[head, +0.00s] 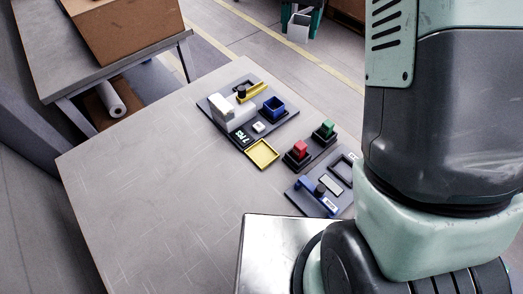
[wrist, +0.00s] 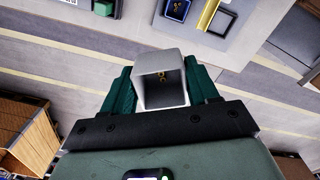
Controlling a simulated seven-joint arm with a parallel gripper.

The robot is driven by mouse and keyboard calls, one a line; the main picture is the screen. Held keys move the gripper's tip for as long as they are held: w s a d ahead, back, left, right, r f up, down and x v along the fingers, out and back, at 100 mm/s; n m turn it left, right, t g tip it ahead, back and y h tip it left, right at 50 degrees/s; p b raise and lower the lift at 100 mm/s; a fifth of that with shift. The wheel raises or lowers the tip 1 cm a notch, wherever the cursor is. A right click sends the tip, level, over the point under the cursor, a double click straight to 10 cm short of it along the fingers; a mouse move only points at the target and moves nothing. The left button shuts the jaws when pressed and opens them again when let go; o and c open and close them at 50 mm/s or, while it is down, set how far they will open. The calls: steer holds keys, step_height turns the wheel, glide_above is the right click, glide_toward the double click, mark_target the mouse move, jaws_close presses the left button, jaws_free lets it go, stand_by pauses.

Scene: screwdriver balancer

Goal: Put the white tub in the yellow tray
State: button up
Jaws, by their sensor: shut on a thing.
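The white tub (wrist: 163,97) is between the two teal fingers of my gripper (wrist: 162,92) in the wrist view. My gripper is shut on it. Its open mouth faces the camera, and small brass-coloured bits show inside. In the head view the white tub (head: 299,28) hangs at the top edge, between the teal fingers, beyond the table and well apart from the tray. The yellow tray (head: 262,153) is a shallow square on the table, in front of the far board, and looks empty.
Behind the tray a grey board (head: 285,123) carries a blue bin (head: 273,106), a yellow bar and a white block (head: 233,108). A black display (head: 241,137) stands beside the tray. Red (head: 299,150) and green (head: 327,130) blocks are to its right. The table's left part is clear.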

steer(key=s+d+r, duration=0.2)
steer(key=s+d, duration=0.1)
steer(key=s, duration=0.6)
steer(key=s+a+f+m, duration=0.2)
steer(key=a+f+m, duration=0.1)
steer(key=f+m, duration=0.5)
steer(key=s+a+f+m, duration=0.2)
steer(key=a+f+m, duration=0.2)
steer(key=f+m, duration=0.3)
steer(key=s+a+f+m, duration=0.3)
steer(key=a+f+m, duration=0.1)
steer(key=f+m, duration=0.4)
steer(key=shift+s+f+m, duration=0.1)
steer(key=shift+f+m, duration=0.2)
steer(key=shift+f, duration=2.75)
steer(key=o, duration=1)
steer(key=shift+f, duration=0.15)
